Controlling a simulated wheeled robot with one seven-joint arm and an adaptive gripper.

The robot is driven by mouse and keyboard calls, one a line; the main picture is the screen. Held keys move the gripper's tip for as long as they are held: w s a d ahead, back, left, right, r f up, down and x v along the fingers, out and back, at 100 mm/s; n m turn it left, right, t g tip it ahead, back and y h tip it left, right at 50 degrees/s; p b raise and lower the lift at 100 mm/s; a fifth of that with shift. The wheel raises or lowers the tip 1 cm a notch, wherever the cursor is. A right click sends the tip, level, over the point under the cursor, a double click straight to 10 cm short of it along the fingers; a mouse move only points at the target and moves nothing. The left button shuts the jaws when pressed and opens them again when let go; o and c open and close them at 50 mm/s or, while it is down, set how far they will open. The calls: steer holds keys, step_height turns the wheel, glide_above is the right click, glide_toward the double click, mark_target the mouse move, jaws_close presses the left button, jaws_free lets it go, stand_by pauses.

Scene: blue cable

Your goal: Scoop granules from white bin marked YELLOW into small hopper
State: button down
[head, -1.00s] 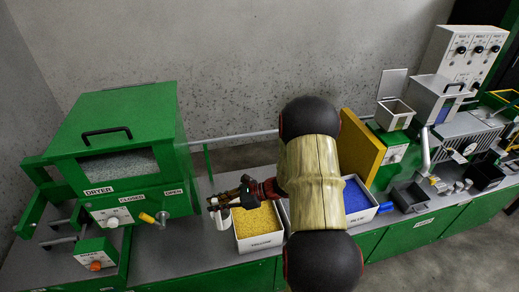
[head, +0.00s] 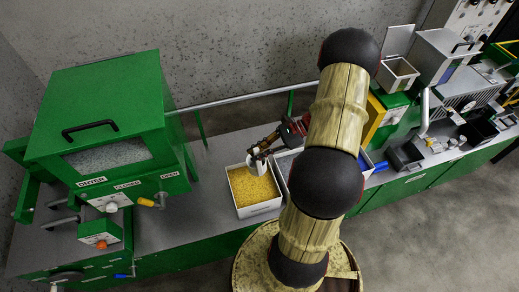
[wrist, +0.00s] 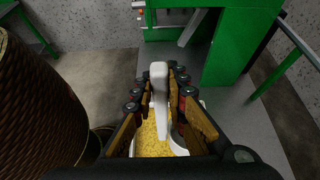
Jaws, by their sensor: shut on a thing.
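The white bin (head: 262,209) of yellow granules (head: 250,188) stands on the bench, right of the dryer. My gripper (head: 262,148) is at the bin's back edge, shut on the handle of a white scoop (head: 257,167). The scoop's cup is over or in the back part of the granules; I cannot tell if it touches them. In the wrist view the scoop's handle (wrist: 158,90) stands between the fingers, with yellow (wrist: 151,138) beneath; whether the scoop holds granules is unclear. The small hopper (head: 398,72) is a grey open-topped box at upper right.
The green dryer (head: 100,110) with a yellow-tipped lever (head: 148,202) stands left of the bin. A second bin with blue granules (head: 364,162) is right, partly behind my arm. A rail (head: 230,101) runs behind the bench. Small dark trays (head: 404,156) lie at right.

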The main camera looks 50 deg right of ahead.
steer(key=w+a+f+h+b, duration=0.1)
steer(key=a+f+b, duration=0.2)
steer(key=f, duration=0.3)
steer(key=w+a+f+g+h+b, duration=0.1)
steer(key=w+a+f+b, duration=0.1)
steer(key=f, duration=0.3)
steer(key=w+a+f+g+h+b, duration=0.1)
steer(key=w+a+f+b, duration=0.1)
steer(key=f, duration=0.4)
steer(key=shift+w+a+f+h+b, duration=0.15)
steer(key=shift+a+f+h+b, duration=0.15)
steer(key=shift+a+b, duration=0.8)
steer(key=shift+d, duration=0.2)
stand_by(0.7)
